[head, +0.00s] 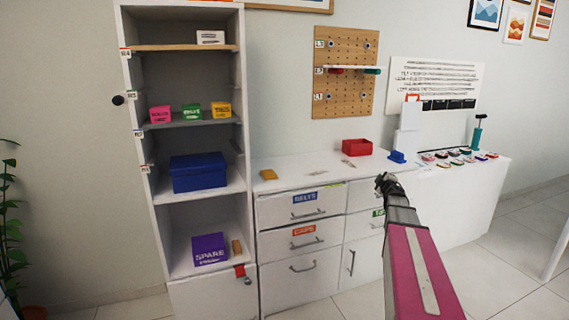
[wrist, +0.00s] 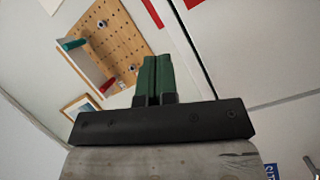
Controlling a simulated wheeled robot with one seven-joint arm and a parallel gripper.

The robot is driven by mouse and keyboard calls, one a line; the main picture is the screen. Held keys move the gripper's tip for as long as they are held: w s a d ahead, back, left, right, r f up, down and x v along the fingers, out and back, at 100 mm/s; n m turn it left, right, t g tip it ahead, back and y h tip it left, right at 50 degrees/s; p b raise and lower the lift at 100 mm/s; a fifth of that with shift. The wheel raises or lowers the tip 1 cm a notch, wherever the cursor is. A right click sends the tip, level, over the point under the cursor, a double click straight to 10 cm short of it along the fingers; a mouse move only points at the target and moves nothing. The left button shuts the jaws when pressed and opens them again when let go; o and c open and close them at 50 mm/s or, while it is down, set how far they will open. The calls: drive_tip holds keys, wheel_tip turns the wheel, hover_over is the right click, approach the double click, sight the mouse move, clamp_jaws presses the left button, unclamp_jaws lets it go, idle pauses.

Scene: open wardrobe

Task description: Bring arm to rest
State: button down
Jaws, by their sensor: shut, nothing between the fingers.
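My arm reaches up from the lower right in the head view, with my gripper (head: 381,181) at its far end in front of the dresser. In the wrist view my gripper (wrist: 158,62) shows two green fingers pressed together with nothing between them. The wrist view is tilted and shows the pegboard (wrist: 103,45) with a red peg and a green peg beyond the fingers. No object is held.
An open wardrobe (head: 160,235) holds colored boxes, including a blue box (head: 198,172) and a purple box (head: 208,248). A white dresser (head: 275,228) stands beside it with a red bin (head: 357,147) on top. A side table (head: 470,200) carries several small items. Floor shows at the right.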

drive_tip(key=s+a+f+m+g+h, duration=0.2)
drive_tip(key=s+a+f+m+g, duration=0.35)
drive_tip(key=s+f, duration=0.35)
drive_tip(key=s+a+f+m+g+h, duration=0.1)
drive_tip(key=s+a+f+m+g, duration=0.4)
drive_tip(key=s+a+f, duration=0.3)
drive_tip(key=s+a+f+m+g+y, duration=0.1)
drive_tip(key=s+a+f+g+y, duration=0.1)
drive_tip(key=s+a, duration=0.4)
drive_tip(key=s+a+f+m+g+y, duration=0.1)
drive_tip(key=s+a+f+g, duration=0.3)
drive_tip(key=s, duration=0.9)
drive_tip(key=shift+s+a+f+g+y, duration=0.2)
drive_tip(key=shift+s+a+g+y, duration=0.35)
drive_tip(key=shift+a, duration=0.7)
